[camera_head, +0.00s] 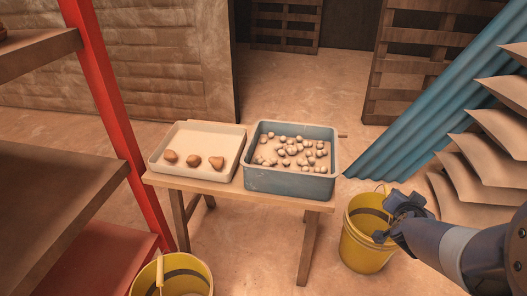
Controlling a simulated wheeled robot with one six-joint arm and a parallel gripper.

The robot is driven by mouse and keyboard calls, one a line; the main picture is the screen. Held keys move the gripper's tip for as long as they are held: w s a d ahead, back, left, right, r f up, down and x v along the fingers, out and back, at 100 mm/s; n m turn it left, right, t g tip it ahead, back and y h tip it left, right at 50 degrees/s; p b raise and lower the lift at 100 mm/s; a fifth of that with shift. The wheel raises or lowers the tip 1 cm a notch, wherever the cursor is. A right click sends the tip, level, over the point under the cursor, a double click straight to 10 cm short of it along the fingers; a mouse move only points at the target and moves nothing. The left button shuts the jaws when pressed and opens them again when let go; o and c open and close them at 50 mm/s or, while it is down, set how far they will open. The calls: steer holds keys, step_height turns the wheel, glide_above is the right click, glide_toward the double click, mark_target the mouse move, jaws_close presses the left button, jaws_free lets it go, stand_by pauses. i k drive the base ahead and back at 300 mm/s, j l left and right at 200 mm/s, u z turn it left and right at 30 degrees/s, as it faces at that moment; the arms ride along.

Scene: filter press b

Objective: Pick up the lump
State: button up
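Three brown lumps sit apart in a shallow cream tray (207,127) on a small wooden table: a left lump (171,156), a middle lump (193,160) and a right lump (216,163). Many small pale round lumps (291,150) lie scattered in the blue-grey bin (290,184) to the right of the tray. Which lump the task means cannot be told. My gripper (386,217) is at the right, in front of the yellow bucket in the picture and apart from the table. Its dark fingers look spread, with nothing seen between them.
The wooden table (228,190) bears tray and bin. One yellow bucket (366,245) stands right of it, another yellow bucket (172,276) in front. A shelf with a red post (104,90) is at left. Blue corrugated panels (430,110) and stacked pale sheets (480,165) are at right.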

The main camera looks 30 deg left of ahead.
mark_target(170, 156)
steer(key=j+u, duration=0.1)
steer(key=u, duration=0.35)
steer(key=i+u, duration=0.1)
steer(key=u, duration=0.3)
steer(key=j+u, duration=0.1)
steer(key=u, duration=0.35)
steer(key=i+u, duration=0.15)
steer(key=u, duration=0.25)
steer(key=i+u, duration=0.15)
steer(key=i, duration=0.35)
